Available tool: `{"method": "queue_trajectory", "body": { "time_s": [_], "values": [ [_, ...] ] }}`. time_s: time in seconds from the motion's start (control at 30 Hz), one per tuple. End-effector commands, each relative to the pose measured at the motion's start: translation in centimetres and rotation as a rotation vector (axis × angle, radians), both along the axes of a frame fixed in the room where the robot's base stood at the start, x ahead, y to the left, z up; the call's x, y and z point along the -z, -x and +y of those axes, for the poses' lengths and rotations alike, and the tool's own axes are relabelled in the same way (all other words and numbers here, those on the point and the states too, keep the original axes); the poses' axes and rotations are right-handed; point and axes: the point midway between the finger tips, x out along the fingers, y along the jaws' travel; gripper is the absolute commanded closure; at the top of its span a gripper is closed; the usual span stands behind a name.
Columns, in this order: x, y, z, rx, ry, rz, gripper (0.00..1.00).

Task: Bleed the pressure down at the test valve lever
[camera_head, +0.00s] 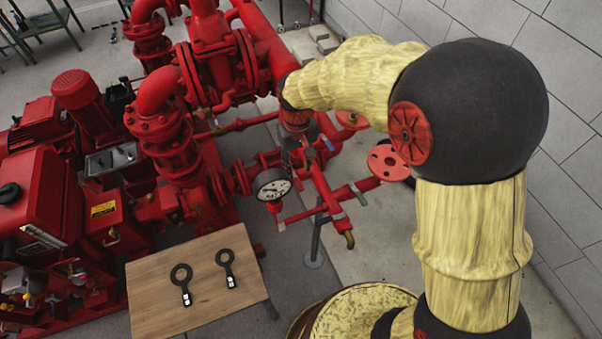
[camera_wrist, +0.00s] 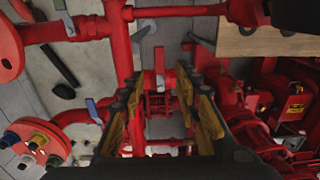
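My gripper (camera_wrist: 168,115) is open in the wrist view, its two yellow-and-dark fingers apart. Red pipework shows through the gap, and an upright red bar (camera_wrist: 159,62) stands just beyond the fingertips. I cannot tell whether anything touches the fingers. A small blue lever (camera_wrist: 92,110) is outside the left finger; a blue lever also shows in the head view (camera_head: 328,143), close to my gripper (camera_head: 297,135). Grey levers sit on the red pipes (camera_wrist: 67,22) (camera_wrist: 140,32). I cannot tell which is the test valve lever. A round pressure gauge (camera_head: 273,184) is below my gripper; its reading is too small to tell.
Red pump pipework (camera_head: 175,130) stands close on the left of my gripper. A brass outlet (camera_head: 349,240) and a red flange (camera_head: 387,162) are nearby. A wooden table (camera_head: 205,285) holds two dark ring-ended tools (camera_head: 182,283) (camera_head: 227,268). Floor at the right is mostly clear before the wall.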

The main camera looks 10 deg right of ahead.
Motion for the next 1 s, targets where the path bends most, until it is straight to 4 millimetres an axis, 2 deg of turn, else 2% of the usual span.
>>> {"method": "queue_trajectory", "body": {
  "time_s": [0.2, 0.4, 0.57, 0.8, 1.0],
  "values": [
    [3.8, 0.2, -0.1, 0.001, 0.002, 0.006, 0.67],
    [6.2, 0.1, -0.1, 0.001, 0.001, 0.003, 0.67],
    [6.9, 0.1, -0.1, 0.001, 0.001, 0.002, 0.67],
    [6.9, 0.1, -0.1, 0.001, 0.000, 0.001, 0.67],
    [6.9, 0.1, -0.1, 0.001, 0.000, 0.001, 0.78]
  ]
}}
